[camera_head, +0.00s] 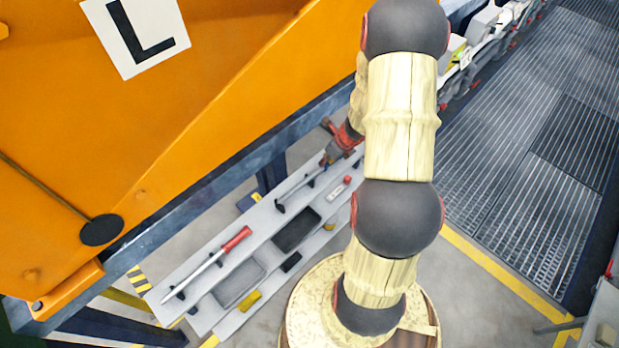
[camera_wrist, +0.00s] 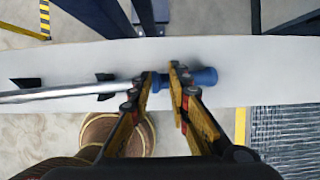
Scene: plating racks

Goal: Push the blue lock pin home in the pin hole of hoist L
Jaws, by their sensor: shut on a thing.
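The blue lock pin has a blue grip (camera_wrist: 206,76) and a long grey metal shaft (camera_wrist: 50,94). It lies along a pale shelf, its shaft over dark rests. My gripper (camera_wrist: 158,82) is shut on the pin at its blue end, one finger on each side. In the head view my gripper (camera_head: 340,146) is at the far end of the shelf, partly hidden by my arm; the pin's shaft (camera_head: 299,188) points down-left from it. Hoist L (camera_head: 215,75) is the large orange body with a white L plate (camera_head: 136,36). I cannot make out its pin hole.
The pale shelf (camera_head: 205,312) also bears a red-handled rod (camera_head: 208,263), a grey tray (camera_head: 240,283) and a dark tray (camera_head: 296,230). The hoist's steel edge (camera_head: 220,172) runs close beside the shelf. Metal grating (camera_head: 540,180) lies to the right.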

